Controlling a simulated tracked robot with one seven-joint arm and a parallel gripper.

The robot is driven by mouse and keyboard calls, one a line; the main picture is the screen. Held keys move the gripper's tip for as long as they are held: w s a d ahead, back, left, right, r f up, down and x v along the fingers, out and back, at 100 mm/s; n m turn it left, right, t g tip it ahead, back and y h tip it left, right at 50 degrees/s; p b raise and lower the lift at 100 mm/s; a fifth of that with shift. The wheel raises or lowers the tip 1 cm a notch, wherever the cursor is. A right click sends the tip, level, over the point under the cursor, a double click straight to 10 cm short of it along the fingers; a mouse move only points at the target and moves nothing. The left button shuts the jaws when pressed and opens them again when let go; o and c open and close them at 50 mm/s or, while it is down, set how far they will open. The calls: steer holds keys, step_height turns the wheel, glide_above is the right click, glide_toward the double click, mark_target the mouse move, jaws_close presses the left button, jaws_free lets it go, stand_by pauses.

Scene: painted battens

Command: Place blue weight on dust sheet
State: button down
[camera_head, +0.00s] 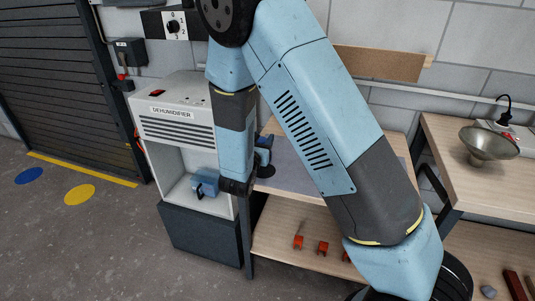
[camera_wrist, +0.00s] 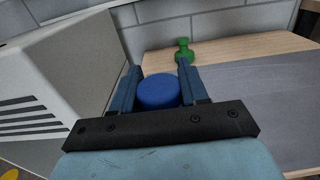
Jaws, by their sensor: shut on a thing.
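The blue weight (camera_wrist: 158,92) shows in the wrist view as a round blue shape between the two fingers of my gripper (camera_wrist: 160,67), which is shut on it. In the head view my gripper (camera_head: 263,150) is at the left end of the bench, beside the dehumidifier; I cannot make out the weight there. The dust sheet is the flat grey area (camera_head: 291,166) on the bench top, and it also shows at the right of the wrist view (camera_wrist: 262,92). I cannot tell the gap between the weight and the bench.
A green weight (camera_wrist: 183,52) stands on bare wood behind the fingers. The white dehumidifier (camera_head: 172,113) stands close on the left. Red pieces (camera_head: 323,248) lie on the lower shelf. A second bench (camera_head: 490,185) at the right carries a metal funnel-like thing (camera_head: 488,145). The sheet looks clear.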

steer(key=shift+w+d+f, duration=0.15)
steer(key=shift+w+f, duration=0.55)
steer(key=shift+f, duration=0.7)
steer(key=shift+w+d+f, duration=0.15)
steer(key=shift+w+f, duration=0.6)
steer(key=shift+f, duration=0.65)
steer(key=shift+w+d+f, duration=0.15)
steer(key=shift+w+f, duration=0.55)
steer(key=shift+f, duration=0.7)
steer(key=c, duration=0.6)
jaws_free()
steer(key=shift+f, duration=0.1)
steer(key=shift+s, duration=0.15)
